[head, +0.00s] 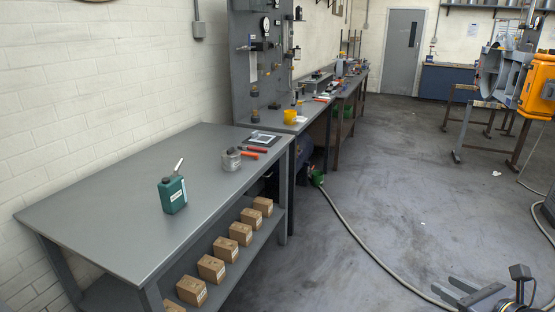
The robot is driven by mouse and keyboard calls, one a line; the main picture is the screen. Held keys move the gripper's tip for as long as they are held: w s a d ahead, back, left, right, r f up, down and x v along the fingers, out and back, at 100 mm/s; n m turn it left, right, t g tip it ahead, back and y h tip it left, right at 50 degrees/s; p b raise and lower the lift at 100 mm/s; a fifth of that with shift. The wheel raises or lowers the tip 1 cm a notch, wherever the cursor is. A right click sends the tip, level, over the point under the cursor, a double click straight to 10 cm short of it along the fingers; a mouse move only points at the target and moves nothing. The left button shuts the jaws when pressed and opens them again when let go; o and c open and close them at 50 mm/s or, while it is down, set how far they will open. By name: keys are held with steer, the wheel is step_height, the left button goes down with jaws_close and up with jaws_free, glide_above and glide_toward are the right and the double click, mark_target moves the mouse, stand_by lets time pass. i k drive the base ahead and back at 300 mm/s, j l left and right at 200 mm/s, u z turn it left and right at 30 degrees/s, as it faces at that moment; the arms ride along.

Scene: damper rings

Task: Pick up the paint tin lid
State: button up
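A small grey paint tin (231,161) stands on the grey workbench (110,205), near its right edge. A darker grey piece shows at its top; it looks like the lid (232,151), but it is too small to tell whether it is seated or loose. My gripper (444,290) is at the bottom right, over the floor and far from the bench. Its two fingers point left and stand apart, with nothing seen between them.
A green canister (173,194) with a pale spout stands left of the tin. Red-handled tools (252,152) and a dark-framed flat item (264,138) lie behind it. Cardboard boxes (212,268) line the lower shelf.

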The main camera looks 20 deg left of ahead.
mark_target(230, 153)
steer(key=i+j+u, duration=0.2)
steer(key=u, duration=0.3)
steer(key=i+u, duration=0.7)
steer(key=u, duration=0.25)
steer(key=i+l+u, duration=0.1)
steer(key=i+l, duration=0.15)
steer(key=i, duration=0.25)
steer(key=i+l, duration=0.35)
steer(key=i+l+u, duration=0.15)
steer(key=i+l, duration=0.15)
steer(key=i, duration=0.3)
